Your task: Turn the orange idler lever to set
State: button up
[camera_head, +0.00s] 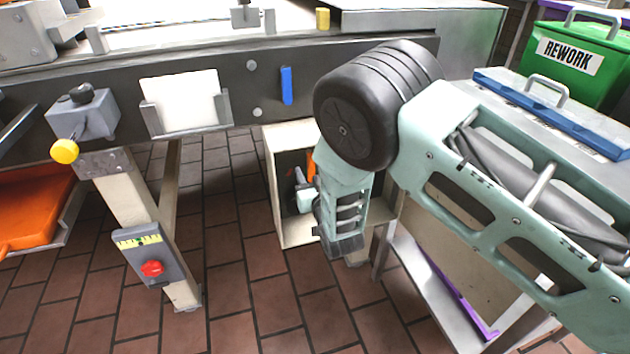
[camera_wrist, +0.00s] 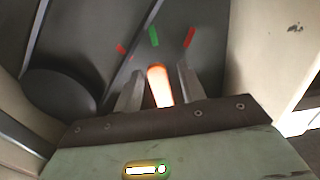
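The orange idler lever (camera_wrist: 160,88) stands between the two fingers of my gripper (camera_wrist: 160,86) in the wrist view. The fingers are apart, with a narrow gap visible on each side of the lever. Behind it on the dark panel are a green mark (camera_wrist: 153,37) and two red marks, left (camera_wrist: 120,48) and right (camera_wrist: 190,38). The lever's upper end appears just below the green mark; its pivot is hidden. In the head view, my gripper (camera_head: 301,180) reaches into an open cream box, and a bit of the orange lever (camera_head: 311,164) shows beside it.
The cream box (camera_head: 298,234) encloses my gripper closely, with its walls at the sides. A dark conveyor beam (camera_head: 215,150) runs above. A grey bench (camera_head: 465,88) with a green REWORK bin (camera_head: 597,84) stands right. The tiled floor at centre is clear.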

jog(key=p+v, duration=0.2)
jog(key=v, duration=1.5)
jog(key=shift+s, duration=0.2)
jog(key=shift+r, duration=0.1)
jog(key=s+a+r+g, duration=0.3)
jog(key=s+r+g, duration=0.3)
jog(key=r+g, duration=0.4)
jog(key=s+d+r+n+g+h, duration=0.2)
jog(key=s+d+r+g, duration=0.2)
jog(key=s+d, duration=0.3)
jog(key=s+d+r+n+g+h, duration=0.2)
jog(key=s+d+r+g, duration=0.15)
jog(key=s, duration=0.55)
notch_tip(320, 180, up, 24)
jog(key=d+p, duration=0.1)
jog(key=p, duration=2.2)
jog(key=shift+s+d+p, duration=0.25)
jog(key=shift+s+p, duration=0.05)
jog(key=shift+p, duration=0.05)
